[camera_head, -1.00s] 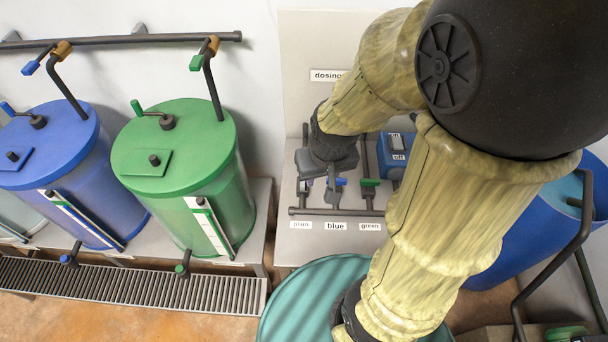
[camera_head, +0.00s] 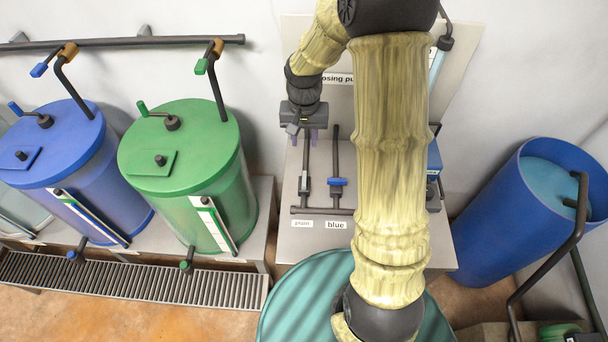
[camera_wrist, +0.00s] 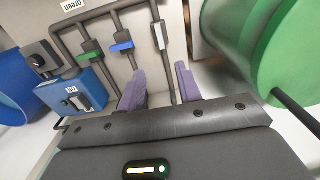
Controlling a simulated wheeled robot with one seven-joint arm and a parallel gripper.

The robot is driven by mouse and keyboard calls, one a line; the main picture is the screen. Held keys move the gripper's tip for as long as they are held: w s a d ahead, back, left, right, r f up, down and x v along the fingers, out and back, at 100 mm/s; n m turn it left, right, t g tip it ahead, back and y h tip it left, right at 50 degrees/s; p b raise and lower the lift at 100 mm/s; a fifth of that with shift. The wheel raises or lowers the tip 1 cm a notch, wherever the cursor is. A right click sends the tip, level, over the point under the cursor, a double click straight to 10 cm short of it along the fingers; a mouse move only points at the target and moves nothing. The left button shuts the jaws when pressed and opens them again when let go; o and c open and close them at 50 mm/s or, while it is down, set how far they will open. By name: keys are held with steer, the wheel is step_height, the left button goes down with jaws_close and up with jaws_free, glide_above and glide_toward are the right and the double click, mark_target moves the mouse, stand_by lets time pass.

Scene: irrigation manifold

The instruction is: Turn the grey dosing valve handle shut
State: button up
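The grey dosing valve handle (camera_head: 305,183) is on the leftmost manifold pipe, above the "plain" label. It also shows in the wrist view, pale grey (camera_wrist: 161,36) and lying along its pipe. The blue handle (camera_head: 338,182) lies across the pipe beside it; the green handle (camera_wrist: 91,52) also lies across its pipe and is hidden behind my arm in the head view. My gripper (camera_head: 305,136) is above and behind the handles, near the dosing panel. Its purple fingers (camera_wrist: 160,88) are apart with nothing between them, and the grey handle is clear of them.
A blue pump box with a switch (camera_wrist: 72,97) stands beside the pipes. Green (camera_head: 180,145) and blue (camera_head: 48,145) tanks stand on the left. A round teal lid (camera_head: 290,300) is in front, and a blue barrel (camera_head: 500,225) is at right.

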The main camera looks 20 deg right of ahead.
mark_target(304, 178)
step_height(304, 178, down, 17)
steer(key=p, duration=0.4)
steer(key=shift+f+p, duration=0.2)
steer(key=shift+p, duration=0.15)
jaws_close()
